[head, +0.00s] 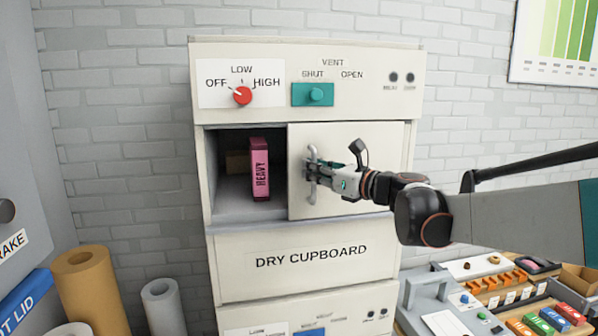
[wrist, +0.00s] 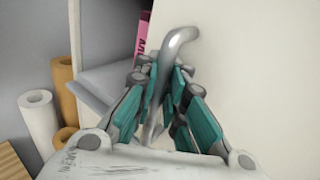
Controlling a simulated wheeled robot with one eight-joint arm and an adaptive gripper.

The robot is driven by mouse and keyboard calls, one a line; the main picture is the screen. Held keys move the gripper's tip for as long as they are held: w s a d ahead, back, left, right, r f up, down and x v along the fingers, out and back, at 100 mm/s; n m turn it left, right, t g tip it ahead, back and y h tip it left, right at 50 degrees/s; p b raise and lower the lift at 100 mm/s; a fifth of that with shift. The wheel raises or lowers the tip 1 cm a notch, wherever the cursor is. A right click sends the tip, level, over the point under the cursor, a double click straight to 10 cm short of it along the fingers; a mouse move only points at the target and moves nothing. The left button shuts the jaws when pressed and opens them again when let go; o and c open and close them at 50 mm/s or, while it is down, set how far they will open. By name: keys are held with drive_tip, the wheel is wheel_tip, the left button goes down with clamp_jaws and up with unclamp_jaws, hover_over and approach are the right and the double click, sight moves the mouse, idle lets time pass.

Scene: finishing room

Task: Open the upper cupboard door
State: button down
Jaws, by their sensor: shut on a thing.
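The upper cupboard door (head: 350,135) is a pale flat panel covering the right part of the upper compartment. The left part of the compartment (head: 225,190) stands open. The door's grey metal bar handle (head: 310,188) is near the panel's left edge; its curved end shows in the wrist view (wrist: 182,38). My gripper (head: 318,172) reaches in from the right and is shut on the handle. In the wrist view its teal-padded fingers (wrist: 166,88) lie on both sides of the bar. The fingers hide part of the handle.
A pink box marked HEAVY (head: 260,170) stands inside the compartment, with a brown item (head: 237,162) behind it. A panel with a red knob (head: 242,96) and teal vent slider (head: 314,95) is above. Rolls (head: 85,285) stand lower left; a cluttered bench (head: 480,268) is lower right.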

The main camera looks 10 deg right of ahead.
drive_tip(key=shift+s+f, duration=0.1)
drive_tip(key=shift+f, duration=0.05)
drive_tip(key=c, duration=1.9)
unclamp_jaws()
drive_tip(key=shift+s, duration=0.1)
drive_tip(key=shift+c, duration=0.2)
drive_tip(key=shift+d, duration=0.1)
drive_tip(key=v, duration=0.7)
drive_tip(key=shift+s, duration=0.3)
